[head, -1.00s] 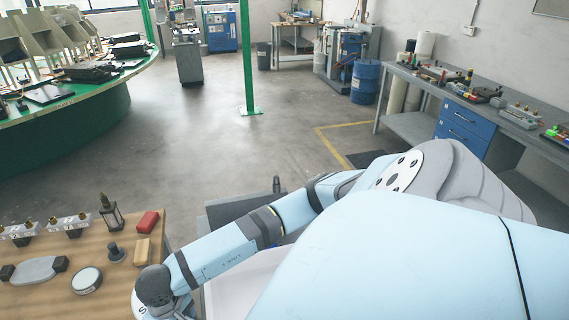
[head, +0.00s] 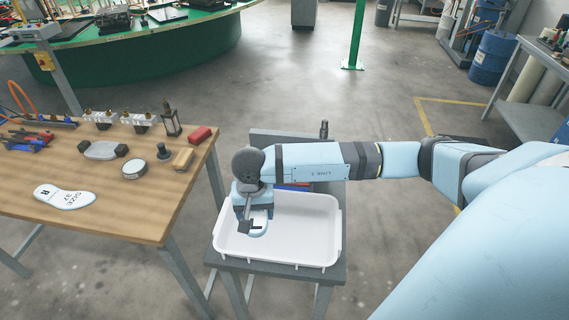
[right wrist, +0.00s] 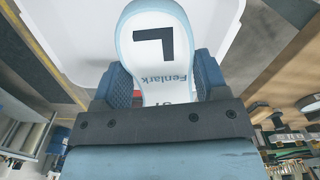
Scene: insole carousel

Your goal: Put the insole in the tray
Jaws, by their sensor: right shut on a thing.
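My right gripper (head: 256,228) is over the white tray (head: 290,257) in the head view, pointing down. It is shut on an insole (head: 263,225), mostly hidden there by the gripper. In the right wrist view the insole (right wrist: 157,50) is white with a blue edge, a black L and the word Fenlark. It sits between the two fingers (right wrist: 165,85), with the tray (right wrist: 75,40) behind it. I cannot tell whether it touches the tray floor. A second insole (head: 65,197), marked R and SIZE 37, lies on the wooden table. My left gripper is not in view.
The tray stands on a grey stand (head: 280,272) right of the wooden table (head: 140,215). A green pole (head: 357,35) stands beyond on open floor.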

